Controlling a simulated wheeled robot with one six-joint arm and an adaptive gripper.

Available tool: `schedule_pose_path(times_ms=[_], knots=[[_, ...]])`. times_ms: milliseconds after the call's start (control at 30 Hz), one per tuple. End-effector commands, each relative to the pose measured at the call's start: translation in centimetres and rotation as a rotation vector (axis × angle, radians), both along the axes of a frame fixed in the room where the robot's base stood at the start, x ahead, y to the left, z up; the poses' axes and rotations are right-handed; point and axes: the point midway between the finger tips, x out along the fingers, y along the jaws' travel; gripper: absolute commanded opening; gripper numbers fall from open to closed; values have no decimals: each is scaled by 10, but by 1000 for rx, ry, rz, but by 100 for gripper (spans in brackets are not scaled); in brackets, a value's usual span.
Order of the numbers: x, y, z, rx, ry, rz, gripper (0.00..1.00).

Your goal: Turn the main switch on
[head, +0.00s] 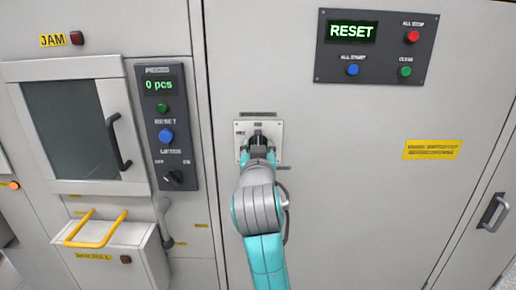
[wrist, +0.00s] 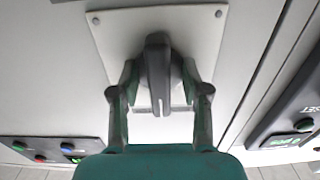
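The main switch is a dark rotary knob (wrist: 158,65) on a pale square plate (wrist: 108,30) with screws at its corners. Its grip bar stands upright in the wrist view. In the head view the knob (head: 258,136) and its plate (head: 278,132) are at the middle of the cabinet front, partly covered by my gripper (head: 258,150). In the wrist view my gripper (wrist: 159,82) is open, with one finger on each side of the bar and narrow gaps between. The plate's small labels are too blurred to read.
A control panel (head: 325,73) showing RESET, with red, blue and green buttons, is at upper right. A pieces panel (head: 145,100) with a lifter knob (head: 173,178) is left. A windowed door (head: 120,150) and yellow handle (head: 95,230) lie further left.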

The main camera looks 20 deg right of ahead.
Motion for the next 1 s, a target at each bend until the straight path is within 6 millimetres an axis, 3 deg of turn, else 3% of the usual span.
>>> schedule_pose_path(times_ms=[333,800,1000], knots=[[-11,4,0,-1,0,0,46],[-93,31,0,0,-1,2,46],[-111,36,0,0,0,1,46]])
